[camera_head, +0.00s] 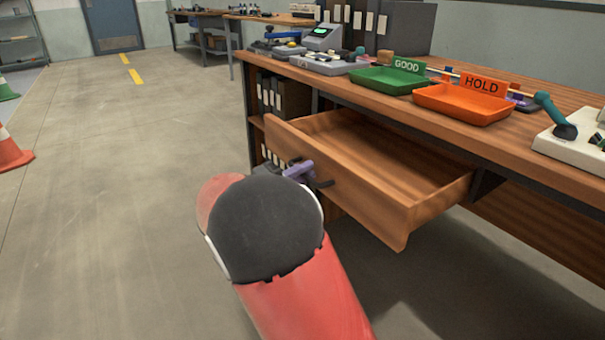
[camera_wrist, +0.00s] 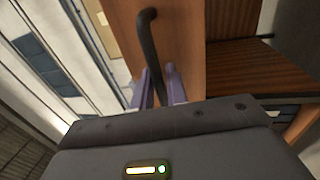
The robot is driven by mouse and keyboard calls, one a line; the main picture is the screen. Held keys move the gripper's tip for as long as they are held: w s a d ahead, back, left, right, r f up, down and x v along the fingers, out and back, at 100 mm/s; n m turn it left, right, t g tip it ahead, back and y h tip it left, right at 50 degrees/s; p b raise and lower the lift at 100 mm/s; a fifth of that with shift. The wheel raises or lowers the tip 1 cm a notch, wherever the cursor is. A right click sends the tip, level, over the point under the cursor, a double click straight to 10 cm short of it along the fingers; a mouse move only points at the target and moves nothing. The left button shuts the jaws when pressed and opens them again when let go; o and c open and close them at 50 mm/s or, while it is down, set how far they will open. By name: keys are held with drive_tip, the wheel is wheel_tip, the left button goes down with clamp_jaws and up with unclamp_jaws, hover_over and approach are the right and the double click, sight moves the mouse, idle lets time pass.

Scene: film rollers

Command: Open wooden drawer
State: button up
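The wooden drawer (camera_head: 385,165) stands pulled well out from under the workbench in the head view, and the part of its inside that shows is empty. Its front panel (camera_head: 345,190) faces my arm. My gripper (camera_head: 298,170) is at this panel, partly hidden behind my red and black arm. In the wrist view the dark bar handle (camera_wrist: 148,40) runs down between the two purple fingers of my gripper (camera_wrist: 159,88). The fingers sit close on both sides of the handle, with little gap. The handle's lower end is hidden by the gripper body.
The workbench (camera_head: 540,150) carries a green GOOD tray (camera_head: 388,80), an orange HOLD tray (camera_head: 463,104) and several devices above the drawer. Binders (camera_head: 290,97) stand on a shelf left of the drawer. An orange cone (camera_head: 10,152) stands far left. The floor (camera_head: 120,200) between is clear.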

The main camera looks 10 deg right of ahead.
drive_tip(key=v, duration=0.7)
drive_tip(key=shift+s+a, duration=0.15)
drive_tip(key=shift+a, duration=0.25)
